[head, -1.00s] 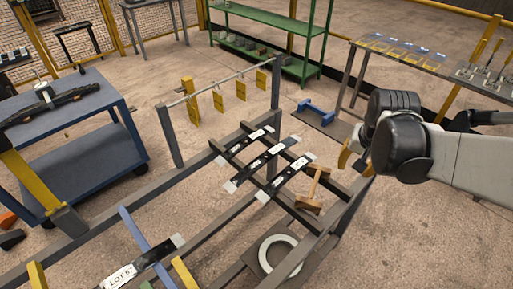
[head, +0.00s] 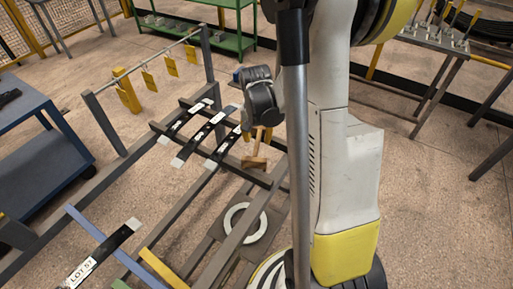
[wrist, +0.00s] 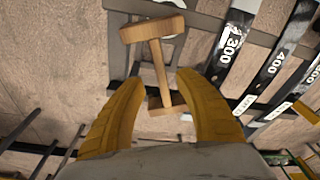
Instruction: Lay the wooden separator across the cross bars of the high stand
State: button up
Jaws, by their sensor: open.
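The wooden separator (head: 256,150) is an H-shaped piece with a thin middle rod and two end blocks. It appears to lie at the right end of the dark rack (head: 180,128), beside three leaf springs, with its ends near the two cross bars. I cannot tell for certain whether this rack is the high stand. My gripper (head: 257,133) is right over the separator. In the wrist view, its yellow fingers stand apart on either side of the separator's rod (wrist: 159,68) and near end block. No clear grip contact shows.
Labelled leaf springs (wrist: 233,42) lie close to the right of my gripper in the wrist view. A white ring (head: 245,221) lies below the rack. A LOT 57 spring (head: 103,254) is at lower left. A blue cart (head: 40,150) stands at left.

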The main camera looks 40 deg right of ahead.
aim_at(258, 142)
jog(key=f, duration=0.1)
jog(key=f+b, duration=0.1)
jog(key=f, duration=0.1)
jog(key=w+d+f+b, duration=0.1)
jog(key=shift+f, duration=0.3)
jog(key=shift+r, duration=0.1)
grip_shut()
jog(key=shift+r, duration=0.1)
notch_tip(258, 142, up, 5)
jog(key=shift+s+f+p, duration=0.1)
jog(key=shift+f+p, duration=0.05)
jog(key=shift+p, duration=1.1)
jog(key=s+d+r+p, duration=0.3)
jog(key=s+d+r, duration=0.3)
jog(key=s, duration=0.3)
jog(key=shift+s, duration=0.25)
